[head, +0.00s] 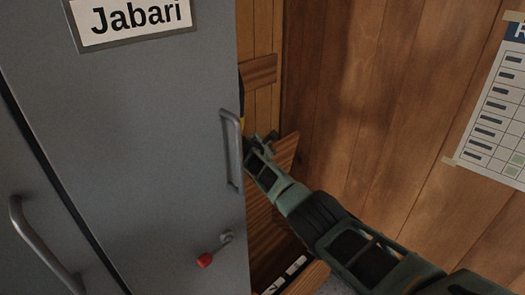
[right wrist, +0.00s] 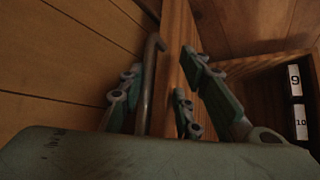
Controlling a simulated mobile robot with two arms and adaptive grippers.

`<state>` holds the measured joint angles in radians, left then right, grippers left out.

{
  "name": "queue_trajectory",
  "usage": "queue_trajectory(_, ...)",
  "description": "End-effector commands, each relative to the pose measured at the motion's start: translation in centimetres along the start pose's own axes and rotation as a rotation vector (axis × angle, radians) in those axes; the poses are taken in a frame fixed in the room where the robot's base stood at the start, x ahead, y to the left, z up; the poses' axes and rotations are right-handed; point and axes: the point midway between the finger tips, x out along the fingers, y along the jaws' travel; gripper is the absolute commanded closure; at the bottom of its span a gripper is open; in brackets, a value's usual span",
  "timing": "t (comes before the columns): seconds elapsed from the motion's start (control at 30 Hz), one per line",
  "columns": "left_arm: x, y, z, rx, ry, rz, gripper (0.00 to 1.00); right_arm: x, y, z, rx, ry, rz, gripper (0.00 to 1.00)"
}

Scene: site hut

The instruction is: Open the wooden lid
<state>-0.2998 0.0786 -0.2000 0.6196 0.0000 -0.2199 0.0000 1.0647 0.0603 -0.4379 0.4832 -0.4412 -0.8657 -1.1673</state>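The wooden lid (head: 287,148) shows partly in the head view as a tilted board beside the grey locker; the locker hides much of it. In the right wrist view the lid (right wrist: 174,50) is seen nearly edge-on, standing up, with a curved metal handle (right wrist: 148,85) beside it. My right gripper (head: 262,140) reaches in behind the locker's edge. In the right wrist view its fingers (right wrist: 165,90) are spread apart, on either side of the handle and board. I see a gap beside the handle; firm contact cannot be made out. My left gripper is out of view.
A wooden box with number labels (right wrist: 297,100) lies right of the lid. A wood-panelled wall (head: 370,100) with a chart (head: 500,120) is behind.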

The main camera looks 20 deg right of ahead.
Motion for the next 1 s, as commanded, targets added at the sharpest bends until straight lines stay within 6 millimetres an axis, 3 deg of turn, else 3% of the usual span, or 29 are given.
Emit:
queue_trajectory(0.37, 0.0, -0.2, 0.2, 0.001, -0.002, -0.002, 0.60, -1.1, 0.0, -0.2, -0.001, 0.001, 0.000, 0.72)
queue_trajectory(1.0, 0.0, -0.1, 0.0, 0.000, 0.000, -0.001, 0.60, -6.9, 0.0, -0.1, 0.000, 0.001, 0.002, 0.72)
